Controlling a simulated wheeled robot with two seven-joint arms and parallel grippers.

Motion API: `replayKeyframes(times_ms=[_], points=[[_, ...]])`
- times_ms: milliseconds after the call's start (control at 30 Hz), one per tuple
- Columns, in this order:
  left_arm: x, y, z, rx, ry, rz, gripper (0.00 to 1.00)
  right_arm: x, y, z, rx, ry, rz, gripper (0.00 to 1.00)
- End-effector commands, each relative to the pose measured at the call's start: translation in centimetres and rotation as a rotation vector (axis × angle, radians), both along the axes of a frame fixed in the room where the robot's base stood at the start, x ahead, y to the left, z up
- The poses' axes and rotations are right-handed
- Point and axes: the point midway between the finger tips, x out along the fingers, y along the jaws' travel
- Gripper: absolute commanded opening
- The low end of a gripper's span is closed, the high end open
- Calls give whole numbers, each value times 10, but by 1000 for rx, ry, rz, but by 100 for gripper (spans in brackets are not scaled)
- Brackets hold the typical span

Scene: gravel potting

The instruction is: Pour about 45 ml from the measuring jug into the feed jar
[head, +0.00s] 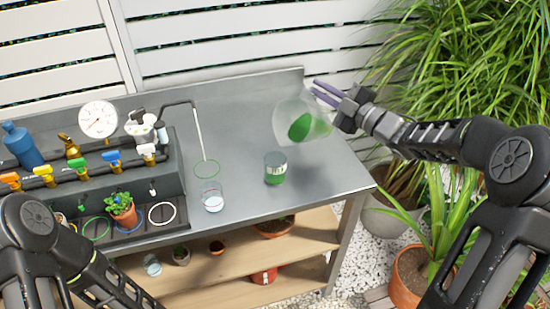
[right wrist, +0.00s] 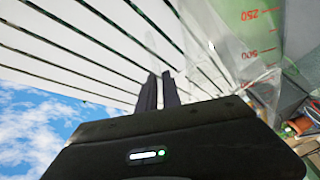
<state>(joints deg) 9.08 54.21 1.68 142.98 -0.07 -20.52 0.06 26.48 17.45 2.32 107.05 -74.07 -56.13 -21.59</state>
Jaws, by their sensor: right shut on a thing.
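The measuring jug (head: 285,113) is clear, tilted, and holds green liquid. It hangs in the air above the right part of the bench. My right gripper (head: 328,94) is shut on it at its right side. In the right wrist view the jug's clear wall (right wrist: 258,35) shows red marks, beside the fingers (right wrist: 158,91). What looks like the feed jar (head: 275,168), a clear jar with a pale label and green contents, stands upright on the bench below and left of the jug. No stream between them can be made out. My left gripper is out of the picture; only its arm shows.
A glass of clear liquid (head: 212,197) stands left of the jar, below a thin spout (head: 198,130) and a green ring (head: 207,169). A valve rack (head: 90,180) with a gauge fills the left. The bench (head: 245,110) is clear behind the jar. Plants stand at the right.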

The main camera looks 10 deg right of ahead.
Motion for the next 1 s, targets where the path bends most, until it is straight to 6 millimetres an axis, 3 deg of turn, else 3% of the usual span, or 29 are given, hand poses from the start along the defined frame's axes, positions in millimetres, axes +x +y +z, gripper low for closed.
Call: replayKeyframes(times_ms=[1000], points=[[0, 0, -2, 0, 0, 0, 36, -5, 9, 12, -73, -52, -1, 0]])
